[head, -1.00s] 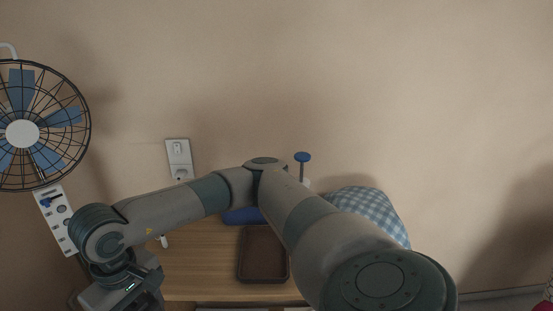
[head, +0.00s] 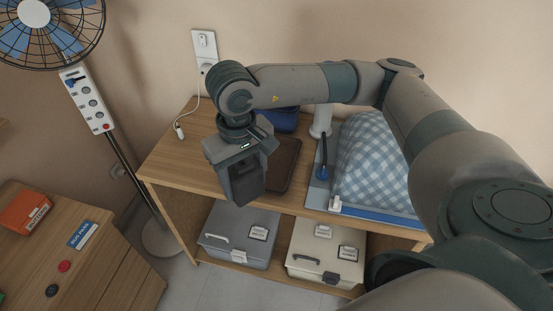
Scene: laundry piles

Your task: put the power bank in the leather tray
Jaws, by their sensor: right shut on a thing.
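The leather tray (head: 287,164) is dark brown and lies on the wooden shelf unit's top, partly hidden behind my right gripper. My right gripper (head: 248,190) points down over the front of the top, just left of the tray and overlapping its left side in the head view. It is shut on a dark thing, apparently the power bank; the gripper's own dark body makes its outline hard to tell. I cannot tell how high it is above the top. My left gripper is out of view.
A blue case (head: 283,121) lies behind the tray. A checked cloth pile (head: 372,160) sits in a blue-edged holder at right. Grey (head: 238,234) and cream (head: 325,251) boxes stand below. A wooden cabinet (head: 65,265) and a fan (head: 38,22) are at left.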

